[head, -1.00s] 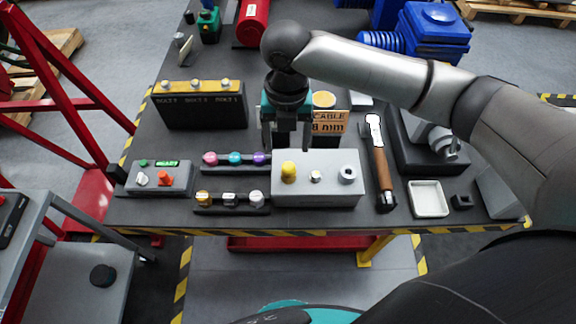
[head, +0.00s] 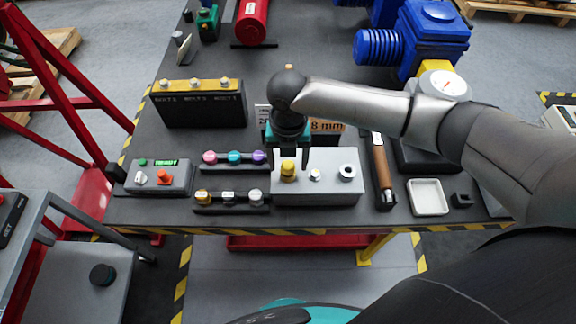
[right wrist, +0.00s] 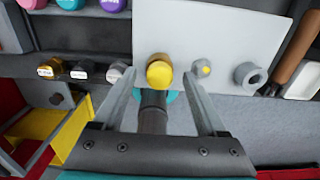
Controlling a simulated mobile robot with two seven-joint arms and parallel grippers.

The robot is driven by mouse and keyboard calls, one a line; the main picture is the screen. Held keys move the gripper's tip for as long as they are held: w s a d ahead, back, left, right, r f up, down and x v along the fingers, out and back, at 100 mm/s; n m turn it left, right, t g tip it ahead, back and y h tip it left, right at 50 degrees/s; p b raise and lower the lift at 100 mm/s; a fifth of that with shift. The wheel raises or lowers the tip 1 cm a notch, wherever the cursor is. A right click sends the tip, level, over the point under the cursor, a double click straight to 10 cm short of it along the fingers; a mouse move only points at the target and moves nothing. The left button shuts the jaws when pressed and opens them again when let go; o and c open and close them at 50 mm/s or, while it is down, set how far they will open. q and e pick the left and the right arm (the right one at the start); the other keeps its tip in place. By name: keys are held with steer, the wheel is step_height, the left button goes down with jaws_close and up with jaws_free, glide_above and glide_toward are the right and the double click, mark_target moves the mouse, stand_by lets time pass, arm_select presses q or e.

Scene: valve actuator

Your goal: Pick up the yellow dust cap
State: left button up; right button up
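The yellow dust cap (head: 288,169) sits upright at the left end of the top of a pale grey block (head: 330,190), beside two silver fittings. My right gripper (head: 291,158) points down at the cap, with its fingers apart. In the right wrist view the yellow cap (right wrist: 159,73) lies between the two fingertips of my right gripper (right wrist: 158,76), with a gap on each side. The gripper holds nothing. The exact height of the fingertips against the cap is hard to tell. My left gripper is not in view.
Racks of coloured knobs (head: 233,160) and metallic caps (head: 230,197) stand just left of the block. A control box (head: 160,177) is further left. A hammer (head: 382,172) and white tray (head: 428,197) lie right. A black bolt box (head: 202,109) stands behind.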

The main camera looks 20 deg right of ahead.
mark_target(288, 165)
jaws_close()
stand_by(0.4)
steer(key=shift+r, duration=0.1)
step_height(288, 165, up, 20)
steer(key=p, duration=0.1)
stand_by(0.6)
